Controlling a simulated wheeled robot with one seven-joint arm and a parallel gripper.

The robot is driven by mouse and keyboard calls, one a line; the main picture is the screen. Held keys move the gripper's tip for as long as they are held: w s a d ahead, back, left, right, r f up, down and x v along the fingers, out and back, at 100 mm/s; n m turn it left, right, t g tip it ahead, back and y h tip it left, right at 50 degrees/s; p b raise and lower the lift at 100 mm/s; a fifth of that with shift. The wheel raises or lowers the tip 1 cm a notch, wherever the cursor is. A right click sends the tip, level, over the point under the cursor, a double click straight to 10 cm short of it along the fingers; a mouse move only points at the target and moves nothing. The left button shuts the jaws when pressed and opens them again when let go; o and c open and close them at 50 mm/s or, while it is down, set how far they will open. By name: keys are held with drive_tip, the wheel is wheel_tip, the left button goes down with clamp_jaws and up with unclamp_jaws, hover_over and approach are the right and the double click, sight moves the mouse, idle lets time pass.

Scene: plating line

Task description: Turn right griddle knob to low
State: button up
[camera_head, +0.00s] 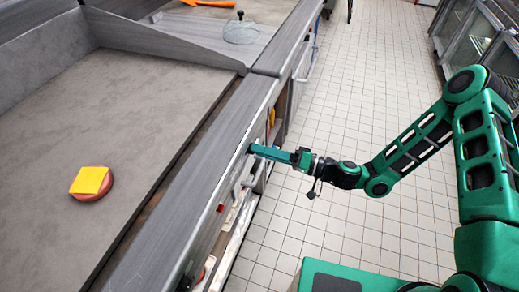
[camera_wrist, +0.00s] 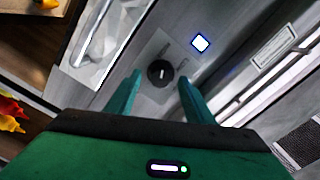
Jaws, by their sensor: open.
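A round black knob (camera_wrist: 160,73) with a short white mark sits on a light square plate on the metal front panel, in the middle of the wrist view. My gripper (camera_wrist: 160,84) is open, with one green finger on each side of the knob. I cannot tell whether the fingers touch it. In the head view my gripper (camera_head: 254,150) reaches left to the front panel below the griddle edge, and the knob is hidden there. The grey griddle (camera_head: 130,90) fills the left side.
A patty with a yellow slice (camera_head: 90,182) lies on the griddle. A lit blue-white square (camera_wrist: 200,42) is on the panel near the knob. A clear dome lid (camera_head: 240,30) stands on the far counter. The tiled floor (camera_head: 340,100) between counter and glass cabinets (camera_head: 475,40) is clear.

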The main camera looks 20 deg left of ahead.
drive_tip(key=shift+a, duration=0.85)
drive_tip(key=c, duration=1)
drive_tip(key=shift+o, duration=0.2)
drive_tip(key=shift+m, duration=0.4)
drive_tip(key=m, duration=1.1)
drive_tip(key=shift+w, duration=0.15)
